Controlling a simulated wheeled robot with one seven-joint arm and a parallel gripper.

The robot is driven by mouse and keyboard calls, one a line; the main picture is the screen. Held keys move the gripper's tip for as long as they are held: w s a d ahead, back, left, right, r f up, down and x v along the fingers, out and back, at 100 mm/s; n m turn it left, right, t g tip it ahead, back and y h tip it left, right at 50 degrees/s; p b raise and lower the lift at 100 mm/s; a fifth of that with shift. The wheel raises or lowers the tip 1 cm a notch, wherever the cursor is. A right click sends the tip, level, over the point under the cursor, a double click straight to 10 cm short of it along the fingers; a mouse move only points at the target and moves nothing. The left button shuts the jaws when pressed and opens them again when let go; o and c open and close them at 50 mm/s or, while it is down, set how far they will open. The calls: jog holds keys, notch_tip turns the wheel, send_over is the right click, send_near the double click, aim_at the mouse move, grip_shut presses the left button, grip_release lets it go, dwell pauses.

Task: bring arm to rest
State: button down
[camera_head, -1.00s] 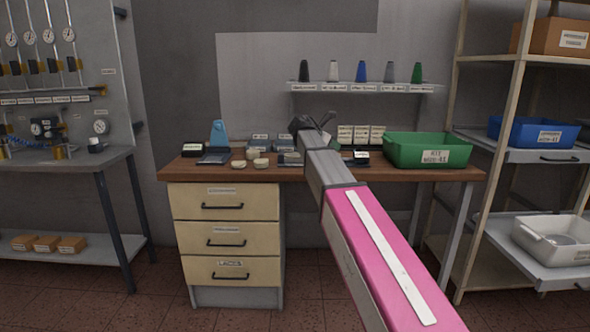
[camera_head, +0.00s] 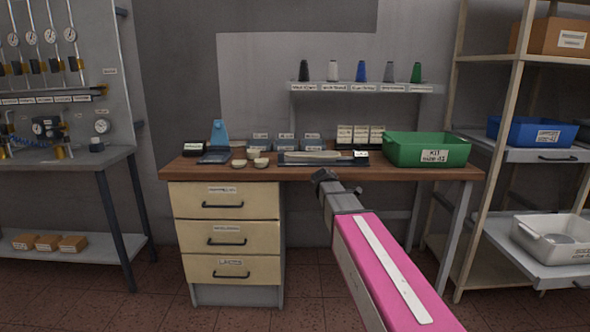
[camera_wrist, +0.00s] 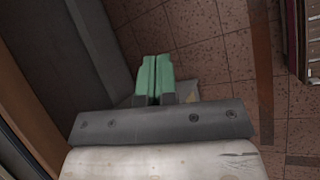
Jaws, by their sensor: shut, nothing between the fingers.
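My gripper shows in the wrist view (camera_wrist: 154,80) as two green fingers side by side, shut and empty. Below the fingers in that view is red-brown tiled floor. The fingers themselves cannot be made out there.
On the bench are a green bin (camera_head: 400,152), a dark tray (camera_head: 345,161) with a pale long object, small round dishes (camera_head: 261,162) and a blue stand (camera_head: 219,133). Drawers (camera_head: 225,232) stand at the left below. A shelving rack (camera_head: 480,160) is at the right.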

jog(key=s+f+m+g+y, duration=0.2)
jog(key=s+f+m+y, duration=0.4)
jog(key=s+f+m, duration=0.8)
jog(key=s+f, duration=0.6)
jog(key=s, duration=0.2)
jog(key=shift+f+m+g+y, duration=0.2)
jog(key=shift+m+g+y, duration=0.1)
jog(key=shift+g, duration=0.1)
